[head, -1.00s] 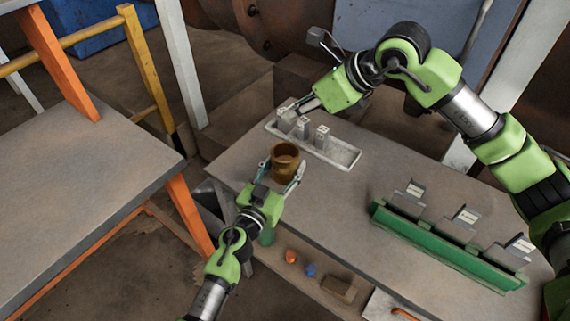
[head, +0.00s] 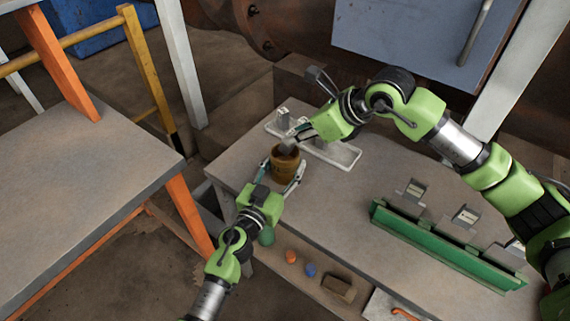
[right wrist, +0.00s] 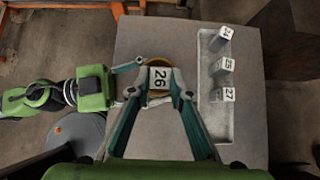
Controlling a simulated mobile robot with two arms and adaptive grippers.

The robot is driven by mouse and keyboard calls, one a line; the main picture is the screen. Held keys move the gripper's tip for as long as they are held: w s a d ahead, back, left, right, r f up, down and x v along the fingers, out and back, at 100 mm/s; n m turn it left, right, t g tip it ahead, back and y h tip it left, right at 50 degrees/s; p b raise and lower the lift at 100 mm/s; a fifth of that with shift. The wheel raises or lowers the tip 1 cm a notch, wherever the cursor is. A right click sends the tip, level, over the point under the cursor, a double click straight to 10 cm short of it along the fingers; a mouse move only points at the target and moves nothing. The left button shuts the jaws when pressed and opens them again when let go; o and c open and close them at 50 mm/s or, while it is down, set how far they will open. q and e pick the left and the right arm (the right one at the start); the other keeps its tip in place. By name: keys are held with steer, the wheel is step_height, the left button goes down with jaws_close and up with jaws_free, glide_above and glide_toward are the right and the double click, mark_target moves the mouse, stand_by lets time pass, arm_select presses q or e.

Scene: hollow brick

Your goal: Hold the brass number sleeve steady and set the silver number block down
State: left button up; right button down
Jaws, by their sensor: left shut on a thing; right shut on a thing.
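The brass number sleeve (head: 285,170) stands upright on the table near its left edge. My left gripper (head: 284,176) is shut around its sides. My right gripper (head: 293,141) is shut on the silver number block (head: 287,148), which is right over the sleeve's mouth. In the right wrist view the block (right wrist: 158,78) shows the number 26 between the fingertips, and the sleeve's rim (right wrist: 152,62) shows behind it. I cannot tell whether the block's lower end is inside the sleeve.
A pale tray (head: 344,155) behind the sleeve holds other silver blocks; the right wrist view shows three, including the 27 block (right wrist: 222,95). A green rack (head: 440,249) with grey number pieces stands at the right. The table between sleeve and rack is clear.

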steer(key=shift+f, duration=1.6)
steer(key=c, duration=1.8)
jaws_free()
steer(key=v, duration=1.2)
arm_select(q)
steer(key=o, duration=1.6)
steer(key=shift+s+a, duration=0.1)
steer(key=v, duration=1.2)
